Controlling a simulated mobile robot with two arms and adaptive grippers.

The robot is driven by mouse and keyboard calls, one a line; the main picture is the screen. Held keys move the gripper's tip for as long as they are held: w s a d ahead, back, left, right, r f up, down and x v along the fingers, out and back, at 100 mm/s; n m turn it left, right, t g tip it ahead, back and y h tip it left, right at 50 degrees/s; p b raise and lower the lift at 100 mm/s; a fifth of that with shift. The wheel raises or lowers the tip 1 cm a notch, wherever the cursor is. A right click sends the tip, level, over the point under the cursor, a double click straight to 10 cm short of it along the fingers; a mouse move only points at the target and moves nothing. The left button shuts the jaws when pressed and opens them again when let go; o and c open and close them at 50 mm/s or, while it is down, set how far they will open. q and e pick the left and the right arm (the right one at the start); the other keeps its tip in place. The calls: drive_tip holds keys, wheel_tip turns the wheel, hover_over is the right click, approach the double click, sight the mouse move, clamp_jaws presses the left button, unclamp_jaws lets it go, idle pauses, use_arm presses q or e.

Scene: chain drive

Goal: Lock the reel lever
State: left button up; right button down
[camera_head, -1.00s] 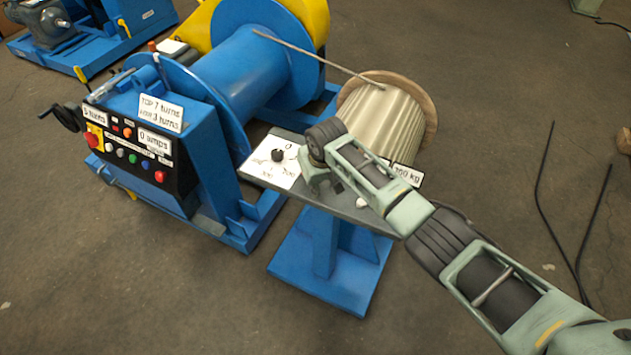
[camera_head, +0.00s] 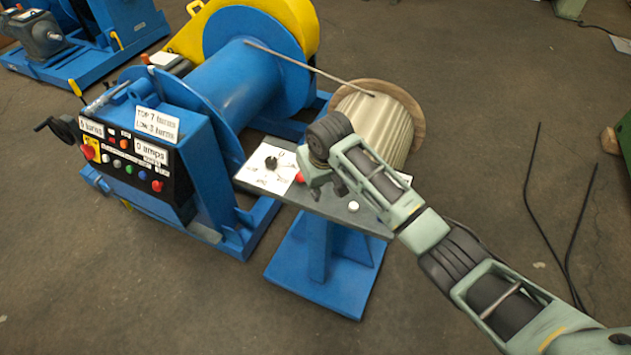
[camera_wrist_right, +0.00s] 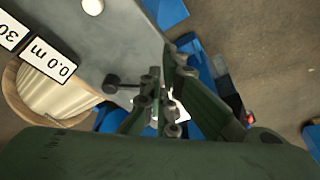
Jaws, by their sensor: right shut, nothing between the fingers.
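My right gripper (camera_head: 338,188) is low over the grey tabletop of the blue pedestal (camera_head: 320,203). It also shows in the right wrist view (camera_wrist_right: 158,98), with its fingers together and nothing held. A red knob (camera_head: 298,176) shows beside the gripper, next to the white dial plate with a black knob (camera_head: 271,163). In the right wrist view a dark ball-ended rod (camera_wrist_right: 112,82) lies beside the fingertips. I cannot tell whether it is the reel lever, or whether the fingers touch it. My left gripper is not in view.
A rope runs from the blue winch drum (camera_head: 240,80) to the wire reel (camera_head: 375,120) behind the pedestal. A white knob (camera_head: 353,206) stands on the tabletop. The winch control box (camera_head: 125,160) is at the left. The floor in front is clear.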

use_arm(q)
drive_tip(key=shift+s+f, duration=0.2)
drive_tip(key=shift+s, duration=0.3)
use_arm(e)
drive_tip(key=v, duration=0.2)
drive_tip(key=shift+s+r, duration=0.3)
drive_tip(key=shift+r, duration=0.05)
drive_tip(key=shift+s, duration=0.1)
